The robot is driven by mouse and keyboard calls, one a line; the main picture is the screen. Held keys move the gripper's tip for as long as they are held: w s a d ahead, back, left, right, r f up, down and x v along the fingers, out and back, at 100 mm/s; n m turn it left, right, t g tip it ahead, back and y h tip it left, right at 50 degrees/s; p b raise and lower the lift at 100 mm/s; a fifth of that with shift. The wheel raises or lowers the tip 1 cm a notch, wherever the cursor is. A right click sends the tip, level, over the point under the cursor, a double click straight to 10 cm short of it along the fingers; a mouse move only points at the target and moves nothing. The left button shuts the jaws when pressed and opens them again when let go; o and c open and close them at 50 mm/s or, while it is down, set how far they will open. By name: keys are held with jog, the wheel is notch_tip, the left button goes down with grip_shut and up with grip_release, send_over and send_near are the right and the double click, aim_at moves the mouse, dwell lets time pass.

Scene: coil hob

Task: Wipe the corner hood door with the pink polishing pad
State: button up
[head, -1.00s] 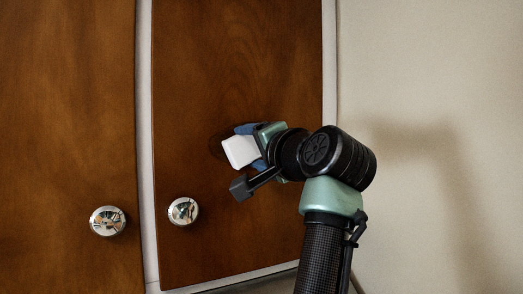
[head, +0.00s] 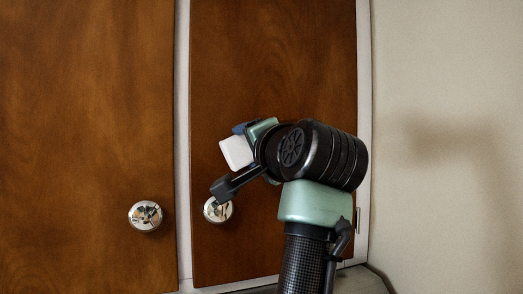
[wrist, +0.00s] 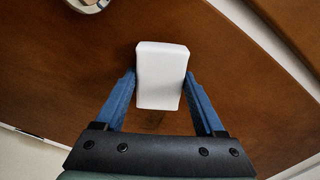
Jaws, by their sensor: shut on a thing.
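A white block-shaped pad (head: 237,152) is held in my gripper (head: 247,143); no pink shows on its visible faces. In the wrist view the pad (wrist: 161,70) sits between the two blue fingers of my gripper (wrist: 160,88), which are shut on its sides. The brown wooden corner door (head: 280,60) stands beside the wall at right. The pad is in front of this door, just above and right of its round knob. The pad's far face is hidden, so I cannot tell whether it touches the door.
A beige wall (head: 450,80) bounds the right side.

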jog(key=shift+w+d+r+p, duration=0.8)
jog(key=shift+d+p, duration=0.75)
jog(key=shift+d, duration=1.35)
jog(key=shift+w+d+r+p, duration=0.5)
jog(key=shift+w+d+p, duration=0.8)
jog(key=shift+d, duration=1.6)
jog(key=s+a+b, duration=0.2)
jog(key=s+a, duration=0.1)
jog(key=a, duration=0.5)
jog(key=shift+a, duration=0.1)
jog(key=a, duration=0.1)
jog(key=s+a+b, duration=0.1)
jog(key=a, duration=0.1)
jog(key=shift+s+a, duration=0.1)
jog(key=shift+a, duration=0.15)
